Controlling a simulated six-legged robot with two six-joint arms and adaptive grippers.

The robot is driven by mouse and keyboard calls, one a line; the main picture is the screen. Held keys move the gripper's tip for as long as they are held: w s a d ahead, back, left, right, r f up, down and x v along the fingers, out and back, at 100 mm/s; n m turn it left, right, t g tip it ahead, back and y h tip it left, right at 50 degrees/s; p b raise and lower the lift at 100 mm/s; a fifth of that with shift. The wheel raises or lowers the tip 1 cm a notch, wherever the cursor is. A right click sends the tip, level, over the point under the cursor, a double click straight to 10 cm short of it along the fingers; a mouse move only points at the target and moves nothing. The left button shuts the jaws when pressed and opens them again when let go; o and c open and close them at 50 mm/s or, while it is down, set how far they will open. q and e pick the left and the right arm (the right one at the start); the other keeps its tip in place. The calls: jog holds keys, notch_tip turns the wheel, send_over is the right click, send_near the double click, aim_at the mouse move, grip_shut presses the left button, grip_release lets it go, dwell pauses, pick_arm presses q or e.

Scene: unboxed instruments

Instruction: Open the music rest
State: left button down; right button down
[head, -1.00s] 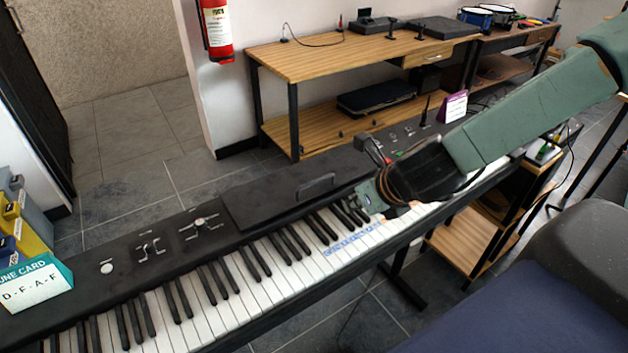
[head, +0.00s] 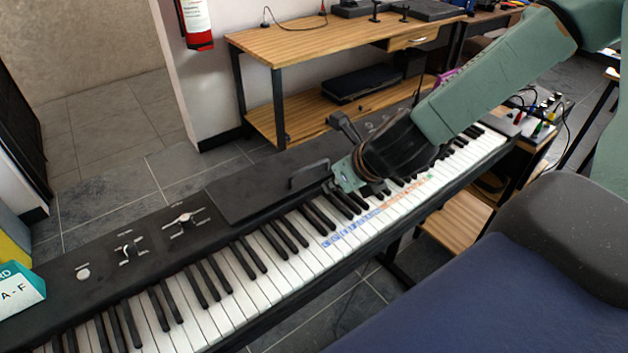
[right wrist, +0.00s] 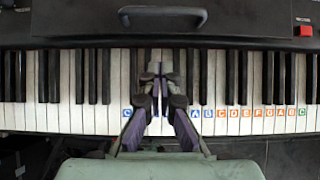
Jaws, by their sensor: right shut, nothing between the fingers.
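The music rest (head: 250,191) is a flat black panel lying on top of the black keyboard, behind the keys. A dark arched handle (head: 308,175) stands at its right part; the handle also shows at the top of the right wrist view (right wrist: 163,14). My right gripper (head: 348,178) is just right of the handle in the head view, above the keys. In the right wrist view its fingers (right wrist: 155,75) are together and empty, apart from the handle and in front of it. My left gripper is not in view.
White and black keys (head: 240,290) run along the front, some with blue and orange letter stickers. A red button (right wrist: 303,30) is right of the panel. A wooden bench (head: 300,45) stands behind. A dark blue seat (head: 500,300) is at the front right.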

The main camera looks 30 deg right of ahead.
aim_at(309, 179)
jog(key=b+x, duration=0.2)
jog(key=x, duration=0.1)
jog(key=shift+s+d+f+b, duration=0.1)
jog(key=shift+s+f+b, duration=0.05)
jog(key=shift+f+b, duration=0.25)
jog(key=b+x, duration=0.2)
jog(key=x, duration=0.1)
jog(key=shift+w, duration=0.3)
jog(key=r+p, duration=0.1)
jog(key=w+r, duration=0.1)
jog(key=r, duration=0.1)
jog(key=shift+w+p, duration=0.15)
jog(key=shift+p, duration=0.2)
jog(key=shift+r, duration=0.65)
jog(key=shift+w+f, duration=0.15)
jog(key=shift+w, duration=0.25)
jog(key=shift+s, duration=0.1)
